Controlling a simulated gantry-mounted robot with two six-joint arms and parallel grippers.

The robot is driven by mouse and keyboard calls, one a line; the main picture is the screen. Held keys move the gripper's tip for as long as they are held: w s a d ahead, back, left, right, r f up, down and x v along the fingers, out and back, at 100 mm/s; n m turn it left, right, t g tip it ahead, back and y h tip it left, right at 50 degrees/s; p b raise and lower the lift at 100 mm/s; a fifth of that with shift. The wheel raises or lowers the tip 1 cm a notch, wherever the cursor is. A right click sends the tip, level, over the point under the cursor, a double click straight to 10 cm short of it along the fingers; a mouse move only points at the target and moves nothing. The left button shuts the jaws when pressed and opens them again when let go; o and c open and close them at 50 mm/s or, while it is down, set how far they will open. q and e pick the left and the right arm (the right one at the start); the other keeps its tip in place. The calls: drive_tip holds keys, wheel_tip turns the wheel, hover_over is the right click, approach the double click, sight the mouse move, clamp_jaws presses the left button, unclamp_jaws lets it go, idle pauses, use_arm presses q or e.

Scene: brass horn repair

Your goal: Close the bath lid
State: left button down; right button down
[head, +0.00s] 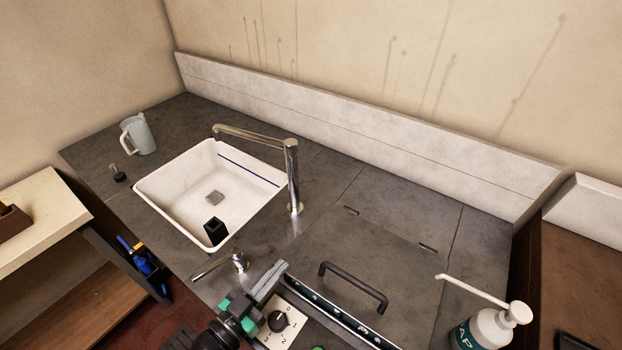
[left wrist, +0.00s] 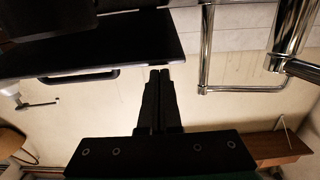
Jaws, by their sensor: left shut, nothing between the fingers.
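The bath lid (head: 375,240) is a dark grey panel with two small hinges at its back edge and a black bar handle (head: 355,285) near its front. My right gripper is not in view.
A white sink (head: 170,190) with a chrome tap (head: 292,175) lies left of the lid. A small chrome spout (head: 238,262) and a dial panel (head: 280,325) are close to my left gripper. A soap bottle (head: 490,328) stands at right. A jug (head: 138,135) stands at far left.

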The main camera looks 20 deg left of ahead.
use_arm(q)
drive_tip(key=shift+f, duration=0.1)
idle(0.4)
wheel_tip(320, 180, up, 5)
drive_tip(key=p, duration=0.5)
drive_tip(key=s+a+f+b, duration=0.2)
drive_tip(key=s+b, duration=0.1)
drive_tip(key=s, duration=0.5)
drive_tip(key=shift+s+a, duration=0.3)
drive_tip(key=shift+s, duration=0.1)
drive_tip(key=shift+f, duration=0.1)
